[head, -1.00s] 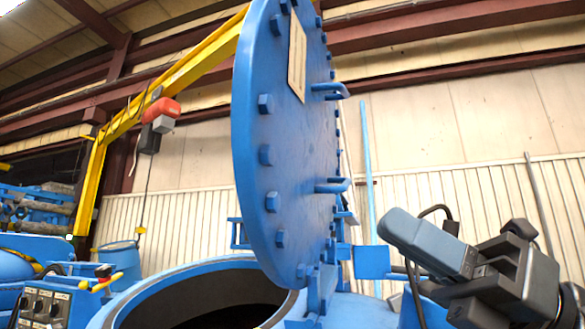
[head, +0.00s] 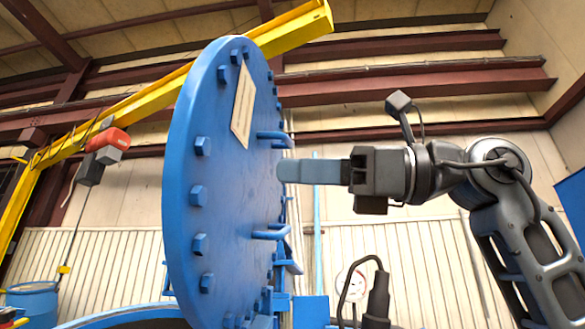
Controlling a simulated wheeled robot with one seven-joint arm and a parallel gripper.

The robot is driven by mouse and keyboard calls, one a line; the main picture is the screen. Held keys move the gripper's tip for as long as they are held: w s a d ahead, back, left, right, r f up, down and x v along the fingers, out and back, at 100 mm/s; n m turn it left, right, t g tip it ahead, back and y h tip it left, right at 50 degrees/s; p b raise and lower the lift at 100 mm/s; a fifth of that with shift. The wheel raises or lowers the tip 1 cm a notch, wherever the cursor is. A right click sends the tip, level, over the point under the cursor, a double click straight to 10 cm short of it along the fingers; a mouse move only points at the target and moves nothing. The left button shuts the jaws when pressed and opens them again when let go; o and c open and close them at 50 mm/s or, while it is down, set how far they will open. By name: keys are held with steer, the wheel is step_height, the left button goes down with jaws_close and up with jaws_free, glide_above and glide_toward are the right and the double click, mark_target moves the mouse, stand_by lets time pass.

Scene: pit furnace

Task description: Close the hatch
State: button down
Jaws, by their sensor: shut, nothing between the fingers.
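The hatch is a large round blue lid (head: 225,215) standing open and near upright, left of centre in the head view. Bolts line its rim, and two blue handles, an upper one (head: 272,138) and a lower one (head: 270,233), stick out to the right. My gripper (head: 284,171) is shut and empty, pointing left at a height between the two handles. Its tip appears close to the lid's right side; I cannot tell whether it touches. The furnace opening's blue rim (head: 130,316) barely shows at the bottom, and its inside is hidden.
A yellow crane beam (head: 295,30) runs behind the lid, with a red hoist (head: 107,139) hanging at the left. A blue barrel (head: 32,299) stands at lower left. A thin light-blue pole (head: 317,240) rises behind the lid on the right.

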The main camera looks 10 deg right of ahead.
mark_target(189, 168)
steer(key=p+x, duration=0.3)
steer(key=x, duration=0.8)
steer(key=shift+a+r, duration=0.1)
steer(key=shift+a, duration=0.1)
steer(key=shift+w+a, duration=0.1)
